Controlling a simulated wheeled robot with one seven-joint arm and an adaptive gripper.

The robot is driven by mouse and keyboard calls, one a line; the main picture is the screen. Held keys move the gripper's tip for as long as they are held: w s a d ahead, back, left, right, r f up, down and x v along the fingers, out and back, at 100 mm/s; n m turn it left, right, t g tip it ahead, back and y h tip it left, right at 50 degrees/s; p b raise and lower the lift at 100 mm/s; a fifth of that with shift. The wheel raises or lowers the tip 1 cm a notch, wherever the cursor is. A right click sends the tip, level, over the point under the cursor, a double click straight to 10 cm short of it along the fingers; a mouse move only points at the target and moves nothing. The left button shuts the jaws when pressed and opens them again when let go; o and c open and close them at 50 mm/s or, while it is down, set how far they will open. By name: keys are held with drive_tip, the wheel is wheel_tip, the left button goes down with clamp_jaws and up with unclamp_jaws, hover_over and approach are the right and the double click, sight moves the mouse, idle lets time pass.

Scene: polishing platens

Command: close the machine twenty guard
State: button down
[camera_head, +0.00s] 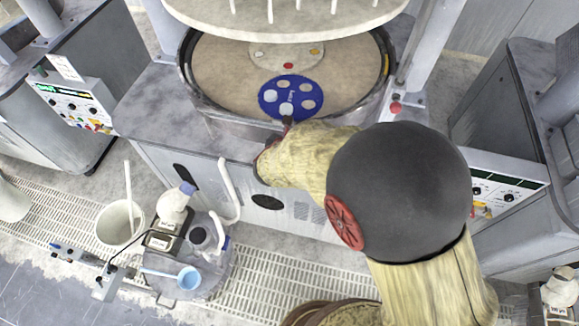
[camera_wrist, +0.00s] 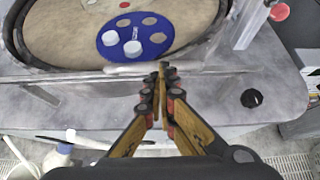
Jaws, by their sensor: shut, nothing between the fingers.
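The polishing machine in front of me has a round beige platen (camera_head: 222,65) inside a dark-rimmed bowl, also seen in the wrist view (camera_wrist: 60,40). A blue disc (camera_head: 268,99) with round holes and pale round pieces lies on the platen, also in the wrist view (camera_wrist: 108,38). A curved grey, partly see-through panel (camera_head: 236,130) runs along the bowl's front; I cannot tell for sure if it is the guard. No machine number is readable. My gripper (camera_head: 288,121) is shut and empty at the bowl's front edge. In the wrist view its fingertips (camera_wrist: 162,70) overlap a pale bar (camera_wrist: 135,70); contact is unclear.
A large pale disc (camera_head: 285,15) hangs over the platen. Posts (camera_head: 422,50) flank the bowl. A control panel (camera_head: 75,105) is at left, another (camera_head: 500,185) at right. A bucket (camera_head: 118,222) and a round cart (camera_head: 205,270) with bottles stand at lower left.

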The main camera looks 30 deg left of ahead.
drive_tip(key=shift+g+h, duration=0.3)
drive_tip(key=shift+g, duration=0.6)
drive_tip(key=shift+w+a+r+p, duration=0.25)
drive_tip(key=shift+w+r+p, duration=0.2)
drive_tip(key=shift+w+p, duration=0.45)
drive_tip(key=shift+w+a+r+p, duration=0.25)
drive_tip(key=shift+w+r+p, duration=0.3)
drive_tip(key=shift+w, duration=0.7)
drive_tip(key=shift+w+a+r+p, duration=0.25)
drive_tip(key=shift+w+r+p, duration=0.1)
drive_tip(key=shift+w+p, duration=0.6)
drive_tip(key=shift+w, duration=0.2)
drive_tip(key=shift+s, duration=0.1)
